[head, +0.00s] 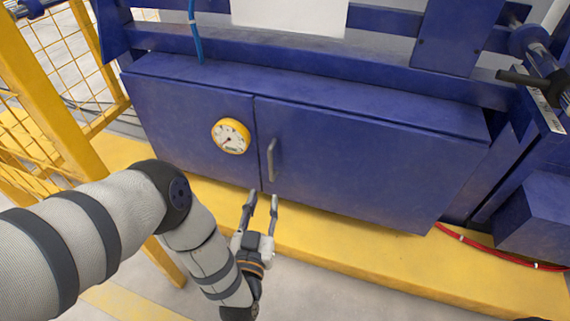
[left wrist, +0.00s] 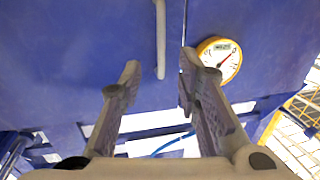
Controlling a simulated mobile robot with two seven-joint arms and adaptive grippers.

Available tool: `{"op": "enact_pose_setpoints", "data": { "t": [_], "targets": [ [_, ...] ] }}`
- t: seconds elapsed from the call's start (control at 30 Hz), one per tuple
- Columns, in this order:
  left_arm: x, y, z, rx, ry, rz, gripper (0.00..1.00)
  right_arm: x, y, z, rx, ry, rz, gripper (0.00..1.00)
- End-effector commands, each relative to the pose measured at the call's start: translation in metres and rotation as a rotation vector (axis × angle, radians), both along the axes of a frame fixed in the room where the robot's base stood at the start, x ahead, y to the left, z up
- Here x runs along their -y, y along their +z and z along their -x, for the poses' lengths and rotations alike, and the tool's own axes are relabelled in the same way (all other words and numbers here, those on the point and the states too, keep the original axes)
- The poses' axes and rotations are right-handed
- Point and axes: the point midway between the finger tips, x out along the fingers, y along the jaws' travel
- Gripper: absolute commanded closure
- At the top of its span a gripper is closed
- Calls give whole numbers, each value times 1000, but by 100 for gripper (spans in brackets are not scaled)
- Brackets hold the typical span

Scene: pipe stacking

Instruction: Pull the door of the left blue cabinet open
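A wide blue cabinet (head: 300,90) stands low in the middle of the head view. Its larger right-hand door (head: 360,155) is shut and carries a grey vertical bar handle (head: 271,160) near the seam. The handle also shows in the left wrist view (left wrist: 160,40), in line with the gap between the fingers and beyond their tips. My left gripper (head: 262,198) is open and empty, just below the handle in the head view and apart from it. Its fingers also show in the left wrist view (left wrist: 160,68). My right gripper is not in view.
A yellow-rimmed gauge (head: 230,136) sits on the panel left of the seam. A yellow ledge (head: 340,261) runs along the cabinet's foot. A yellow mesh fence (head: 65,60) stands at the left. A red cable (head: 490,246) lies at the right.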

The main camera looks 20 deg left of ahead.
Motion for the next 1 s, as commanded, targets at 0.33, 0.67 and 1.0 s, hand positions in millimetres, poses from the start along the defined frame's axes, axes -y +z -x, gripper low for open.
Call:
{"op": "enact_pose_setpoints", "data": {
  "t": [0.33, 0.67, 1.0],
  "targets": [
    [-12, -3, -68, 6, 3, -1, 69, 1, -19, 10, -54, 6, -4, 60],
    [-19, 0, -118, 3, 1, 0, 69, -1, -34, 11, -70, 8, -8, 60],
    [-19, 2, -120, 4, 0, 0, 88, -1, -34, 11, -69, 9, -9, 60]
  ]
}}
